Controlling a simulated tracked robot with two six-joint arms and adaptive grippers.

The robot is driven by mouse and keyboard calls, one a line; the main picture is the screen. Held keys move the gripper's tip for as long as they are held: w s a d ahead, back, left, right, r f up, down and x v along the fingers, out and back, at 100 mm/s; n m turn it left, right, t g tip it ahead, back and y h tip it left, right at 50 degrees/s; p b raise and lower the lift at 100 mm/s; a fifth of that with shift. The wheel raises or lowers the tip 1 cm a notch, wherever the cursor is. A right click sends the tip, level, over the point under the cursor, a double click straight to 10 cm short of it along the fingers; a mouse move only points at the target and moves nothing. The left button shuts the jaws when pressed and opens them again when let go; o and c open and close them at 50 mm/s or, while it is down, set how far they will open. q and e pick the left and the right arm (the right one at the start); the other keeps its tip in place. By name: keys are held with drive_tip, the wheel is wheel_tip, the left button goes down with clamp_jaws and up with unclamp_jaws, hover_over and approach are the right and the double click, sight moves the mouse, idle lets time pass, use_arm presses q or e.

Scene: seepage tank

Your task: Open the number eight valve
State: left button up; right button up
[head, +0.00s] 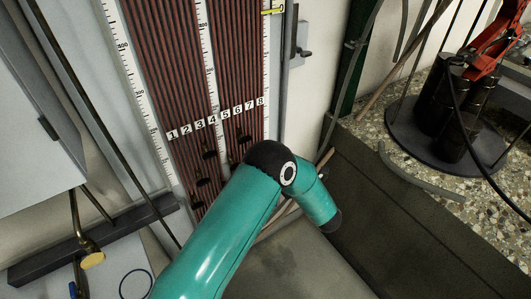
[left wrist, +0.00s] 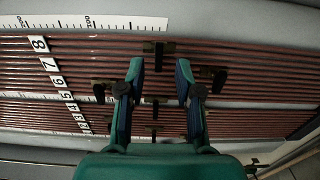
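The white number eight label (head: 260,101) is the rightmost of a row on the tube board in the head view; it also shows in the left wrist view (left wrist: 39,44). In the left wrist view, a dark valve (left wrist: 158,48) sits in line with that label, on the edge of the tube bundle. My left gripper (left wrist: 160,67) is open, its two fingertips apart just below this valve in the picture, with nothing held between them. In the head view, my teal arm hides the gripper and the number eight valve. My right gripper is not seen.
Several other dark valves, such as one by the right finger (left wrist: 213,73) and one by the left finger (left wrist: 99,91), are close around the gripper. White rulers (head: 130,60) run along the board. A grey cabinet (head: 40,130) stands left, a speckled counter (head: 400,170) right.

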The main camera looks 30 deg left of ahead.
use_arm(q)
drive_tip(key=shift+x, duration=2.1)
clamp_jaws()
